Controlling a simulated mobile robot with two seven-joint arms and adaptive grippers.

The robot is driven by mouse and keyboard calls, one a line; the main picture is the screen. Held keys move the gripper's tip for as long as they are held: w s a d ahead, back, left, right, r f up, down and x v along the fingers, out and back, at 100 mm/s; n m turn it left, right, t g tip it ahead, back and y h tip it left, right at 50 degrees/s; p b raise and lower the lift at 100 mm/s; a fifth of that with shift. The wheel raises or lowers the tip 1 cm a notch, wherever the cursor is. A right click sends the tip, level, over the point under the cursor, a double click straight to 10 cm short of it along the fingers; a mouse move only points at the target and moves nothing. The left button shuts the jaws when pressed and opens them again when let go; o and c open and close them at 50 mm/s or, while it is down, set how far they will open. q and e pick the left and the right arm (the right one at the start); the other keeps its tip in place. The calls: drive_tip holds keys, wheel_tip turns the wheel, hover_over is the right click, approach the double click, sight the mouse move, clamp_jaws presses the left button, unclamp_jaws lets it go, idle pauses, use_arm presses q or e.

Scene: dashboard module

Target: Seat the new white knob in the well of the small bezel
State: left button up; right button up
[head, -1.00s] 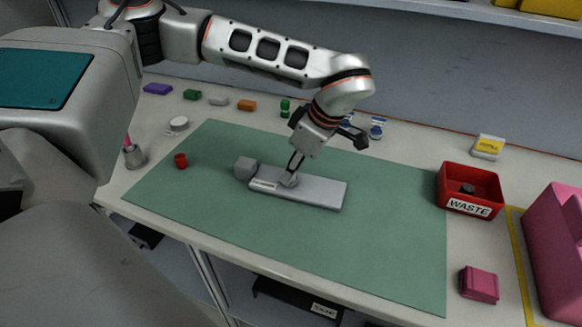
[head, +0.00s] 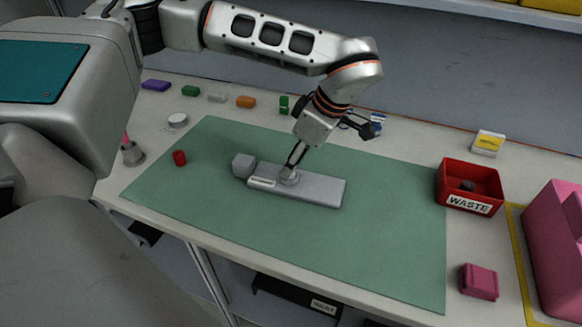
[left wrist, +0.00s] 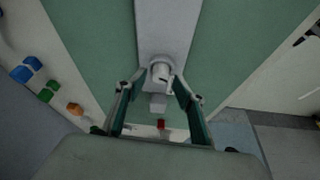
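The white knob (head: 289,176) sits on the left part of the grey panel (head: 322,189), which lies on the green mat. It looks upright at the small bezel; the well beneath it is hidden, so I cannot tell how deep it sits. The knob also shows in the left wrist view (left wrist: 160,72), with a short bar on its side. My left gripper (head: 296,159) is just above the knob. My right gripper is in neither view.
A grey block (head: 243,165) touches or nearly touches the panel's left end. A red waste bin (head: 487,177) holds a dark knob-like piece. A pink box (head: 479,282) stands front right. The mat's front is clear.

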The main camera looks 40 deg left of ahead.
use_arm(q)
drive_tip(key=p+v, duration=0.1)
drive_tip(key=v, duration=0.9)
drive_tip(key=shift+r, duration=0.2)
